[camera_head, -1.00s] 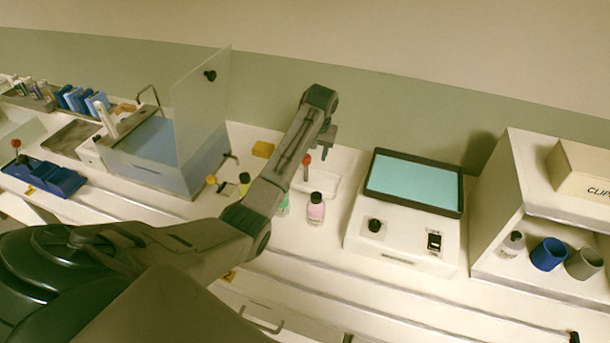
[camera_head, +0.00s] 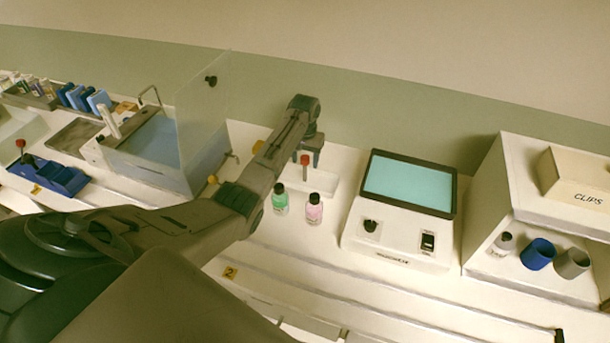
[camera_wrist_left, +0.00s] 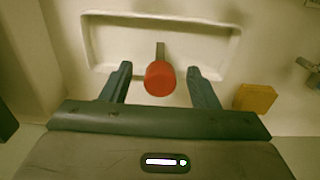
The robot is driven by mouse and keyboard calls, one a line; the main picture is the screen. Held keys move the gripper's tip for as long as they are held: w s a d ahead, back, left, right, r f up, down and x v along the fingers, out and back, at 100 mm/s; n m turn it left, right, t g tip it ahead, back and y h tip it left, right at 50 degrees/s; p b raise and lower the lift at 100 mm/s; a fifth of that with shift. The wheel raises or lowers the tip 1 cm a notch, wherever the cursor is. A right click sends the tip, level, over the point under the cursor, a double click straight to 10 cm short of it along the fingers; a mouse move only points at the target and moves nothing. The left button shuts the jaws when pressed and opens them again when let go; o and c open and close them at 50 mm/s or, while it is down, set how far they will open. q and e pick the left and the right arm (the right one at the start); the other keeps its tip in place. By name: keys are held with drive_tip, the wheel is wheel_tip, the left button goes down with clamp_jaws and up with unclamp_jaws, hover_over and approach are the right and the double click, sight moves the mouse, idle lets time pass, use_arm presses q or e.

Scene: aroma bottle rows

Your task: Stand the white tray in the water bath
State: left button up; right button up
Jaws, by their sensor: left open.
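The white tray (camera_head: 326,184) is shallow and lies on the bench behind the bottles, partly hidden by my left arm. An upright stem with a red knob (camera_head: 305,159) rises from it. My left gripper (camera_head: 309,158) is open above the tray at the knob. In the left wrist view, the red knob (camera_wrist_left: 159,78) sits between the two open fingers (camera_wrist_left: 159,70), with gaps on both sides. The tray (camera_wrist_left: 235,42) lies below it. The water bath (camera_head: 148,176) stands to the left, with blue water and a clear lid raised upright. My right gripper is out of view.
A green bottle (camera_head: 280,198) and a pink bottle (camera_head: 314,209) stand in front of the tray. A device with a teal screen (camera_head: 408,183) stands to the right. A yellow block (camera_wrist_left: 255,98) lies near the tray. The raised lid (camera_head: 204,125) stands between tray and bath.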

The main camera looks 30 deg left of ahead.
sight(305, 170)
use_arm(q)
drive_tip(key=shift+f, duration=1.3)
clamp_jaws()
